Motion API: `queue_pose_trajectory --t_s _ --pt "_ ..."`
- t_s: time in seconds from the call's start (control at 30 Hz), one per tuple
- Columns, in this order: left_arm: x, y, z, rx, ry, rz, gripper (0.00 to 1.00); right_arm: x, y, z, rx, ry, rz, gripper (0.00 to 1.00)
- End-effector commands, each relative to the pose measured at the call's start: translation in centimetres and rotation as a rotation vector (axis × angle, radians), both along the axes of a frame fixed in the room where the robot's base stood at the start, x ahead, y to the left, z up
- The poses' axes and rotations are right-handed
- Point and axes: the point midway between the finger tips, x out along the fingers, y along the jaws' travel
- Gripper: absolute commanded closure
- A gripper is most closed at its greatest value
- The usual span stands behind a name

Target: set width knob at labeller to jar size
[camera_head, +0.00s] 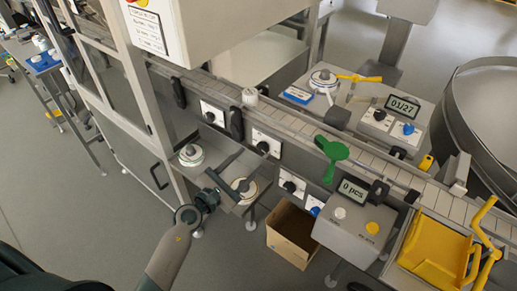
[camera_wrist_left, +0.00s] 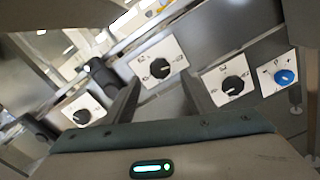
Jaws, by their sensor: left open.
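Black knobs on white plates line the front of the conveyor; their small markings are too small to read, so I cannot tell which is the width knob. The middle black knob (camera_head: 264,146) also shows in the left wrist view (camera_wrist_left: 160,68), beyond the gap between my fingers. Another black knob (camera_head: 208,116) is to its left (camera_wrist_left: 83,117), and a third (camera_head: 290,186) is to its right (camera_wrist_left: 236,86), beside a blue knob (camera_head: 314,208). My left gripper (camera_head: 236,165) is open and empty, apart from the knobs; its fingertips (camera_wrist_left: 164,88) point towards the middle one. My right gripper is not seen.
White round rolls (camera_head: 190,154) stand near my left gripper. A cardboard box (camera_head: 292,232) is below the knobs. A green paddle (camera_head: 332,150) juts out above the right knobs. A grey counter box (camera_head: 350,232) reads 0 pcs. A white jar (camera_head: 250,97) stands on the conveyor.

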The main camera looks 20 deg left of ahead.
Motion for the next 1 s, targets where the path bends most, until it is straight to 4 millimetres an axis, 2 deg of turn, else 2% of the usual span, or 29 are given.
queue_pose_trajectory --t_s 0.03,0.2,0.4,0.83,1.0 --pt "1.0 -0.4 0.3 -0.003 -0.001 -0.001 0.5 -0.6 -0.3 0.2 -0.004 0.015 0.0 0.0" --pt "3.6 -1.3 0.2 -0.002 -0.001 -0.001 0.5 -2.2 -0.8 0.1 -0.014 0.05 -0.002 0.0" --pt "5.4 -2.0 0.1 0.001 0.0 0.0 0.5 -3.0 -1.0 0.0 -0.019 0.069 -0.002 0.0" --pt "6.0 -2.2 0.0 0.0 0.0 -0.001 0.5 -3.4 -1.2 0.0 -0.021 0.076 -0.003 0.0" --pt "6.0 -2.2 0.0 0.0 0.0 -0.001 0.9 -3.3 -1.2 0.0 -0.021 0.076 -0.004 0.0"
